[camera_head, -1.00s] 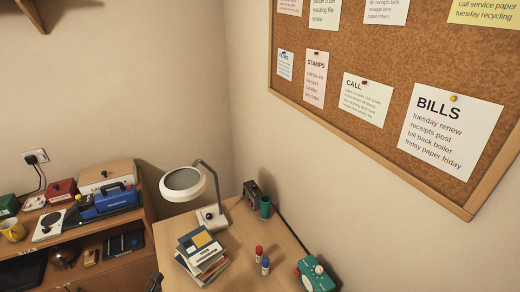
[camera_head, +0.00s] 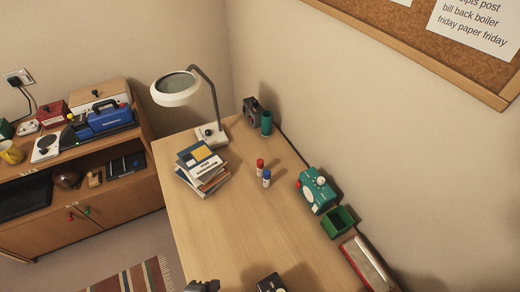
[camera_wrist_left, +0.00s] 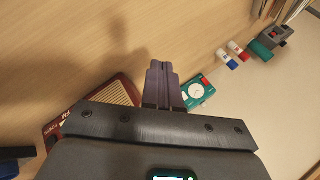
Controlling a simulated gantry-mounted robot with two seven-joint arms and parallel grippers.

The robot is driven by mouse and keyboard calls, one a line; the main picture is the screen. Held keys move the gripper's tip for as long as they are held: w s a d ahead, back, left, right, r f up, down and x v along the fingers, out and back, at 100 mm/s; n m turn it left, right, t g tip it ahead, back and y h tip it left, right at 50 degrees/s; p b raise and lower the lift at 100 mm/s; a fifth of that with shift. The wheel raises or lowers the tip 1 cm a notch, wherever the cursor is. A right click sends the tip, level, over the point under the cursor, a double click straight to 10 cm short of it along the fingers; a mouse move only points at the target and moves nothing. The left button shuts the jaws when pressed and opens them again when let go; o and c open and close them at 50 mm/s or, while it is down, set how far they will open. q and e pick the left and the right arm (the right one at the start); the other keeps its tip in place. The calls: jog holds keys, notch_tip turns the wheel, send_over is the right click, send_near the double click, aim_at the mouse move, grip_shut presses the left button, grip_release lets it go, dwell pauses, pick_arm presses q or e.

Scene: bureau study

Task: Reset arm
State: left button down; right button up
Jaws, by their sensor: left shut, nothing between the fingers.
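My left gripper (camera_head: 202,286) shows as a dark shape at the bottom edge of the head view, mostly cut off, by the near part of the desk (camera_head: 215,235). In the left wrist view its two fingers (camera_wrist_left: 163,85) are together with nothing between them. They are above the bare wood, between a red and cream object and a green device, and hold nothing.
On the desk are a lamp (camera_head: 177,88), stacked books (camera_head: 202,168), red and blue tubes (camera_head: 263,174), a green device (camera_head: 316,189), a green tray (camera_head: 338,221) and a red and cream object (camera_head: 366,264). A dark object (camera_head: 270,283) is at the bottom edge. The desk's middle is clear.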

pick_arm(q)
jog(key=s+a+r+n+g+y, duration=0.1)
jog(key=s+a+n+g+y, duration=0.2)
jog(key=n, duration=0.5)
jog(key=s+a+r+n+g, duration=0.1)
jog(key=s+a+r+n, duration=0.15)
jog(key=a+n, duration=0.45)
notch_tip(320, 180, up, 13)
jog(key=d+n+p, duration=0.1)
jog(key=p, duration=1.2)
jog(key=shift+p, duration=0.4)
jog(key=shift+d+f, duration=0.1)
jog(key=shift+f, duration=0.05)
jog(key=c, duration=1.8)
grip_release()
